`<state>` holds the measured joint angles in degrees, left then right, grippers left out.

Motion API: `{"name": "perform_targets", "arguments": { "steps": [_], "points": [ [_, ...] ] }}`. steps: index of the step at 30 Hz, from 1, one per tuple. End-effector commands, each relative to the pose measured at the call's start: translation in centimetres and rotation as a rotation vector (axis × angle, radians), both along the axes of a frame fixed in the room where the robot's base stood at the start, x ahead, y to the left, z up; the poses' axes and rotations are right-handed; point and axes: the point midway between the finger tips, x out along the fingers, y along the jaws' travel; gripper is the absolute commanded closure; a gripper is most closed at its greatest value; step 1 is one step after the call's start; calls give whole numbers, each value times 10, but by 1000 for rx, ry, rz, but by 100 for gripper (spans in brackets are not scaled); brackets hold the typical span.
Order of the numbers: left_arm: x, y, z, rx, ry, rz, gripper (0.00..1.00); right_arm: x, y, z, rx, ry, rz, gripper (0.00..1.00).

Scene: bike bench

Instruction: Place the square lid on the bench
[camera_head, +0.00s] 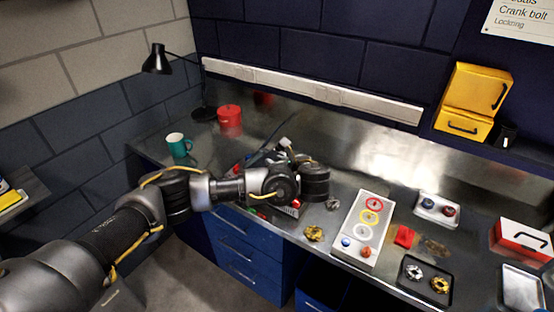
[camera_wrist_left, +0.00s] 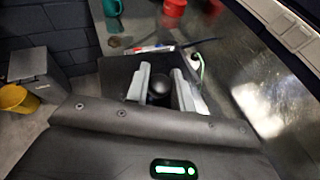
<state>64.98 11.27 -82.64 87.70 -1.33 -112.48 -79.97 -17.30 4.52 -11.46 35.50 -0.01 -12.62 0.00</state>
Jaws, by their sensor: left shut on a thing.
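My left gripper (camera_wrist_left: 160,90) is shut on a dark round knob between its two grey fingers in the left wrist view. The knob appears to belong to a dark flat square lid (camera_wrist_left: 120,72), whose near part is hidden by the gripper. In the head view my left arm reaches over the bench (camera_head: 335,160), and its links hide most of the gripper and lid. I cannot tell whether the lid touches the bench. My right gripper is not in view.
A teal mug (camera_head: 178,145) and a red pot (camera_head: 229,118) stand at the back left. A white board with coloured rings (camera_head: 360,252), a dark tray (camera_head: 408,281) and a white tray (camera_head: 436,221) lie right. The bench's back middle is clear.

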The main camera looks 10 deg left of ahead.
Motion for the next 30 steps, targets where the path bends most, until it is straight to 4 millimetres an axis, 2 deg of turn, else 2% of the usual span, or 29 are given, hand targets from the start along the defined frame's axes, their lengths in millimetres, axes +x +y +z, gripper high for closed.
{"name": "perform_targets", "arguments": {
  "steps": [1, 4, 12, 21, 30],
  "points": [
    [-5, 5, -18, 0, -3, -49, 100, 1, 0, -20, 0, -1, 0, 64],
    [-15, 12, -28, -2, -3, -165, 100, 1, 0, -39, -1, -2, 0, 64],
    [-49, 49, -29, -6, -2, -459, 100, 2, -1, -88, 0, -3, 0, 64],
    [-81, 81, -9, -13, -3, -622, 100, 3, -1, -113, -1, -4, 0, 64],
    [-98, 97, 6, -5, -3, -682, 100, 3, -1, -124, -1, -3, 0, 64]
  ]
}}
